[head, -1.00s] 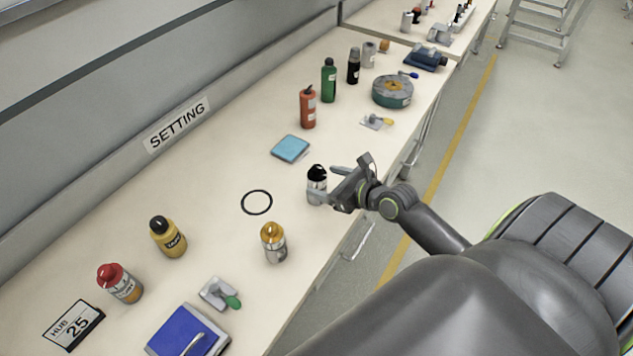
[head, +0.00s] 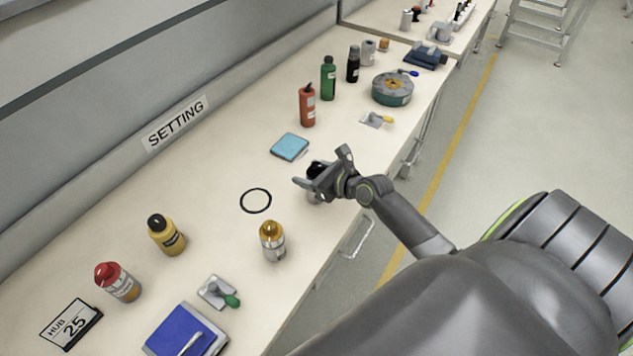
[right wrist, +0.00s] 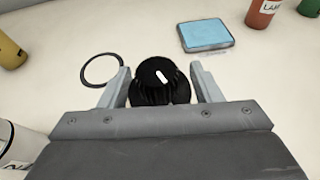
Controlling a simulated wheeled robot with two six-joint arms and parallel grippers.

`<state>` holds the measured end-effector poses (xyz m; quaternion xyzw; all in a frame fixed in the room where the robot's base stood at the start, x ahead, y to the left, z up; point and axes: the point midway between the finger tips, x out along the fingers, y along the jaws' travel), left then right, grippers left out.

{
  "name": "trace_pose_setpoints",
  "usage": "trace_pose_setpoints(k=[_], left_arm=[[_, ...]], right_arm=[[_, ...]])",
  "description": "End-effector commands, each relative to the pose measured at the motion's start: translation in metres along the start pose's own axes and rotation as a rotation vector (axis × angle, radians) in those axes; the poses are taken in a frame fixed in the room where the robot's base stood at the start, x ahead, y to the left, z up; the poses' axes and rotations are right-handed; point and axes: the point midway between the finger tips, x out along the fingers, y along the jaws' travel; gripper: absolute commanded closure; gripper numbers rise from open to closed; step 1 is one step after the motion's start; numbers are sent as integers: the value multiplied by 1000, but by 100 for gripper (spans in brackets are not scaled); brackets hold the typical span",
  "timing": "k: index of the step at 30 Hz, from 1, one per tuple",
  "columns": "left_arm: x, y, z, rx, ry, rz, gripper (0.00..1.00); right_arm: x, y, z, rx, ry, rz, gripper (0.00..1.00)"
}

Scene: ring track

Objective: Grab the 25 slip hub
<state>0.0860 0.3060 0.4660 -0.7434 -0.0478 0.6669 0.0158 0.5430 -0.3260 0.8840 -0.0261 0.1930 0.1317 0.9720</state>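A small sign reading HUB 25 (head: 71,324) leans at the lower left of the bench in the head view. No part is plainly marked as the slip hub, and I cannot tell which it is. My right gripper (head: 322,168) is at a silver can with a black top (head: 314,170), mid-bench. In the right wrist view the black top (right wrist: 160,80) is between the two open fingers of the right gripper (right wrist: 160,84), close to both; contact is not clear. The gripper hides most of the can's body. My left gripper is not in view.
A black ring (head: 256,201) lies flat left of the gripper. A gold-topped can (head: 272,241) stands nearer, and a blue pad (head: 290,147) lies behind. Yellow (head: 166,234), red-capped (head: 118,281), orange (head: 307,105) and green (head: 328,78) bottles stand along the bench.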

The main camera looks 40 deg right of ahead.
Motion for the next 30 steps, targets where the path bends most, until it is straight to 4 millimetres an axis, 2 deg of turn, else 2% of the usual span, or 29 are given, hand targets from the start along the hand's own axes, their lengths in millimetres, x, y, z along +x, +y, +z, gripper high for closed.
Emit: trace_pose_setpoints(k=[1,6,9,17,30], left_arm=[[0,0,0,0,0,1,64],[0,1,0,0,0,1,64],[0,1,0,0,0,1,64],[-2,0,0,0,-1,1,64],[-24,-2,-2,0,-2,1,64]], right_arm=[[0,0,0,0,0,0,49],[0,0,0,0,0,0,71],[0,0,1,-1,-2,0,81],[-2,0,6,-2,-3,0,81],[-33,0,80,-5,-3,0,81]])
